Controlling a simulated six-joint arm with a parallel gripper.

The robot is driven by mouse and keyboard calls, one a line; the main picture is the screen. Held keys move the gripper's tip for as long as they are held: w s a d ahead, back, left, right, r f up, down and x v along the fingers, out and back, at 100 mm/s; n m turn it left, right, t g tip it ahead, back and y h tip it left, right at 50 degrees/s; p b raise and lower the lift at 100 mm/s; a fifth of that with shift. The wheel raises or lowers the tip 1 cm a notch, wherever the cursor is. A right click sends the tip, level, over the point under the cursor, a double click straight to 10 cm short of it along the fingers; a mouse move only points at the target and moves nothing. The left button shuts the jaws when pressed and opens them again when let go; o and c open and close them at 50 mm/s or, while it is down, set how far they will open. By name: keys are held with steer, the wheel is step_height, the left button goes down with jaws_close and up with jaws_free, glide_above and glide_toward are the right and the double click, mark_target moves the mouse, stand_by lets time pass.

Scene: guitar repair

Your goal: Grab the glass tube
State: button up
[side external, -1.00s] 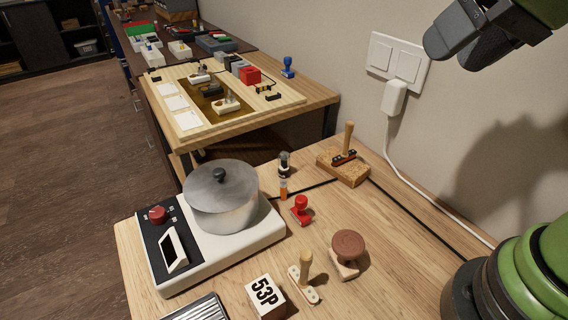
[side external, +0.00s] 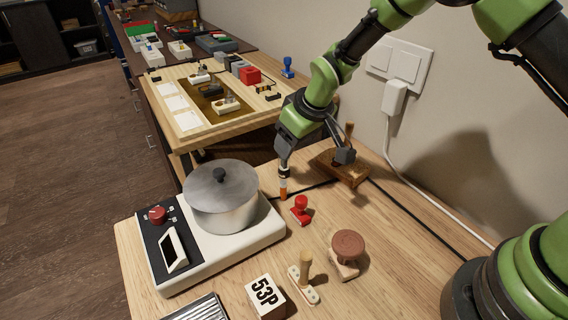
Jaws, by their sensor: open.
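The glass tube (side external: 283,188) looks like a small upright vial with orange contents and a darker top. It stands on the wooden table, right of the pot. My gripper (side external: 315,159) is open and empty, low over the back of the table. One finger is right above the tube's dark top in the picture, and the other is to the right, in front of the wooden block. I cannot tell whether the finger touches the tube.
A metal pot (side external: 221,205) sits on a white hotplate (side external: 240,244) at left. A red stamp (side external: 300,210) stands close to the tube. A wooden block (side external: 352,176) with a handled tool lies behind my gripper. A brown round-topped stamp (side external: 347,246) and a 53P block (side external: 264,293) are in front.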

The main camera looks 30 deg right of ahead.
mark_target(284, 165)
steer(key=x, duration=0.8)
steer(key=shift+f, duration=0.45)
steer(key=c, duration=0.8)
